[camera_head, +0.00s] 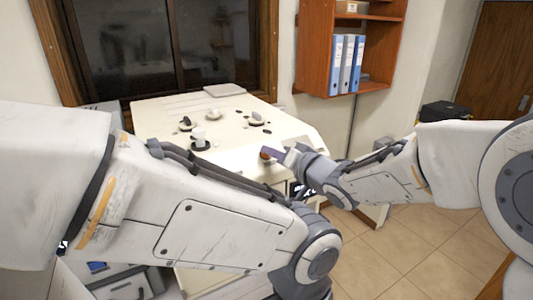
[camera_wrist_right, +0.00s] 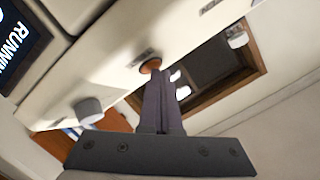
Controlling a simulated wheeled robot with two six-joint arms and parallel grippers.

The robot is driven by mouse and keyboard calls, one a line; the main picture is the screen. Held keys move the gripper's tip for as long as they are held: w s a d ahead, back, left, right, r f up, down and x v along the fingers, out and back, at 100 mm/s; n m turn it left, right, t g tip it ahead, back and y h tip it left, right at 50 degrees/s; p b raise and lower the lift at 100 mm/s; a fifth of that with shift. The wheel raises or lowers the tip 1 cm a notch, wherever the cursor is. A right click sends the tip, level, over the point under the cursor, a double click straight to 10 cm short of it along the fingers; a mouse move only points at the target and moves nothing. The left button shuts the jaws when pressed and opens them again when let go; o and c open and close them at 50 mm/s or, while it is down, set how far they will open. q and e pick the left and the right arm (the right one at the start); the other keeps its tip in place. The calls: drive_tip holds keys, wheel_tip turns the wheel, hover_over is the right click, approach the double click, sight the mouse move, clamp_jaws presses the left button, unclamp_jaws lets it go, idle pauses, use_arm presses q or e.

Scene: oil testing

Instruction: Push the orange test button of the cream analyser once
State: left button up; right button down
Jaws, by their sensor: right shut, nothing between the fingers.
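The cream analyser (camera_wrist_right: 108,60) fills the upper left of the right wrist view. Its dark screen (camera_wrist_right: 20,45) shows white letters reading "RUNNIN", cut off by the frame edge. The orange test button (camera_wrist_right: 150,66) is on its cream face, partly covered by my fingertips. My right gripper (camera_wrist_right: 156,76) is shut and empty, its tips at the button; they look to be touching it, but I cannot tell how far it is pressed. In the head view my right gripper (camera_head: 270,152) is beside a small orange spot. My left gripper is out of view.
A grey knob (camera_wrist_right: 88,108) stands out from the analyser near the button. An orange-brown shelf (camera_head: 313,55) with binders hangs on the wall.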

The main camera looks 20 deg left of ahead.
drive_tip(key=shift+s+d+r+p, duration=0.3)
drive_tip(key=shift+d+r+p, duration=0.1)
drive_tip(key=shift+r+p, duration=0.25)
drive_tip(key=r+p, duration=0.1)
drive_tip(key=s+d+r+p, duration=0.1)
drive_tip(key=d+r+p, duration=0.1)
drive_tip(key=r, duration=0.1)
drive_tip(key=shift+s+d+p, duration=0.1)
drive_tip(key=shift+s+p, duration=0.25)
drive_tip(key=shift+s, duration=0.05)
idle(0.7)
